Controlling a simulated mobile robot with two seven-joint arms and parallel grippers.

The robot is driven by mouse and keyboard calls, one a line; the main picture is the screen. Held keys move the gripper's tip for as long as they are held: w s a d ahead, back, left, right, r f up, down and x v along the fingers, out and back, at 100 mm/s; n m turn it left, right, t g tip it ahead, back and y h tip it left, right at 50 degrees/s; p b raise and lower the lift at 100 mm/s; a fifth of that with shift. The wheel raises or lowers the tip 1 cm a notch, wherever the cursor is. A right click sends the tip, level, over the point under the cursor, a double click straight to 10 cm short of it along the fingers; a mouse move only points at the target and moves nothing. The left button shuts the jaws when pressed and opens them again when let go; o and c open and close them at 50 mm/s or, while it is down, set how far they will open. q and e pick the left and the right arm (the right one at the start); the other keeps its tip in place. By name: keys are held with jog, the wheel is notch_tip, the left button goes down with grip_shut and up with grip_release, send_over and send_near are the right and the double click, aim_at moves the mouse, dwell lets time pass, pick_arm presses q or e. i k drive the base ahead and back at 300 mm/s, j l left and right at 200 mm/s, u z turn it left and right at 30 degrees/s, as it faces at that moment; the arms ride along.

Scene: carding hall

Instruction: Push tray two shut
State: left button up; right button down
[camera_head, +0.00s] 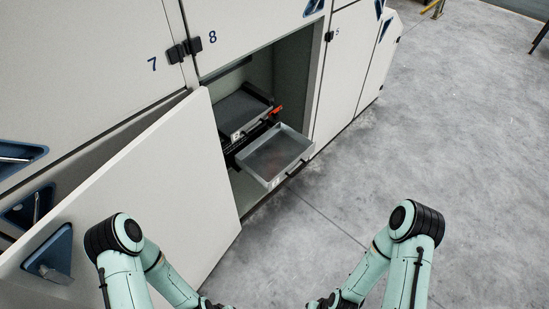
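A grey tray (273,158) is pulled out of an open cabinet compartment, its front towards me with a small white label and a dark handle at its right. A second dark grey tray (243,108) sits further inside, with a white label on its front. The label digits are too small to read, so I cannot tell which is tray two. My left gripper (213,305) and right gripper (326,303) are at the bottom edge, below and apart from both trays. Their fingers are mostly cut off.
A large cabinet door (165,185) stands open on the left, beside the compartment. Closed panels marked 7 and 8 (212,38) are above, and another closed panel (345,65) is to the right. An orange-red part (277,110) shows behind the pulled-out tray. The grey concrete floor (440,120) is clear at right.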

aim_at(271, 158)
jog(key=i+l+u, duration=0.3)
jog(key=l+u, duration=0.3)
jog(key=i+l+u, duration=0.15)
jog(key=u, duration=0.15)
jog(key=i+l+u, duration=0.2)
jog(key=l, duration=0.2)
jog(key=l+u, duration=0.2)
jog(key=l, duration=0.25)
jog(key=k, duration=0.05)
